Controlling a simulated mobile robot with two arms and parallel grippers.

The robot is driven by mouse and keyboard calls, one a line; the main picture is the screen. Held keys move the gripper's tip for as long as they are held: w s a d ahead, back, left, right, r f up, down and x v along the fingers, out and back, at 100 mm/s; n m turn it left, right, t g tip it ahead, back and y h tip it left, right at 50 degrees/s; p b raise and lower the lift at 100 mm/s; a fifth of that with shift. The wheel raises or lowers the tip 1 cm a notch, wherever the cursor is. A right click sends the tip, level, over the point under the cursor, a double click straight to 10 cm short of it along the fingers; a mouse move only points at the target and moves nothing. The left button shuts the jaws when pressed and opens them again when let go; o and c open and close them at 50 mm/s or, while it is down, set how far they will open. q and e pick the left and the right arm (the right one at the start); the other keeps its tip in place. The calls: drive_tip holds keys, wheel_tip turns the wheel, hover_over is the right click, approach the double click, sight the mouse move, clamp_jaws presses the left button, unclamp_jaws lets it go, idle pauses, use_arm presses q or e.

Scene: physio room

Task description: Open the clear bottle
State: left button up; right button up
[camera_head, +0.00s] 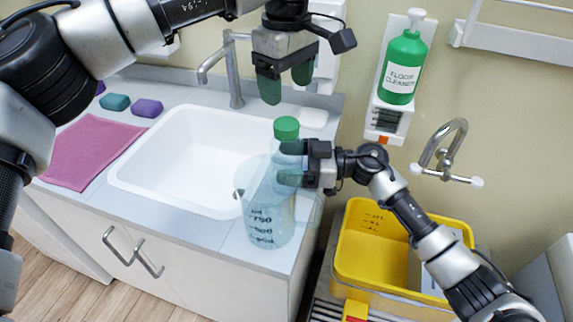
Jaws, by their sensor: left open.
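The clear bottle (282,199) with a green cap (286,128) stands upright on the counter's front right corner, beside the sink. The cap is on it. My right gripper (290,163) comes in from the right, with its fingers closed around the bottle's upper part, just below the cap. My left gripper (286,82) is above the cap, pointing down. Its fingers are apart, with nothing between them, and they do not touch the cap. A clear jug with printed marks (262,228) overlaps the bottle's lower part in view, so the outlines there are hard to separate.
The white sink (140,185) and its tap (236,90) lie left of the bottle. A pink cloth (85,152) is at far left. A floor cleaner bottle (403,66) hangs on the wall. A yellow bin (352,262) stands low at right.

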sight(286, 123)
drive_tip(key=c, duration=1.2)
use_arm(q)
drive_tip(key=shift+m, duration=0.3)
use_arm(e)
drive_tip(key=shift+c, duration=0.8)
use_arm(q)
drive_tip(key=m, duration=0.5)
drive_tip(key=shift+m, duration=0.4)
drive_tip(key=m, duration=0.7)
drive_tip(key=shift+f, duration=4)
drive_tip(key=shift+c, duration=0.5)
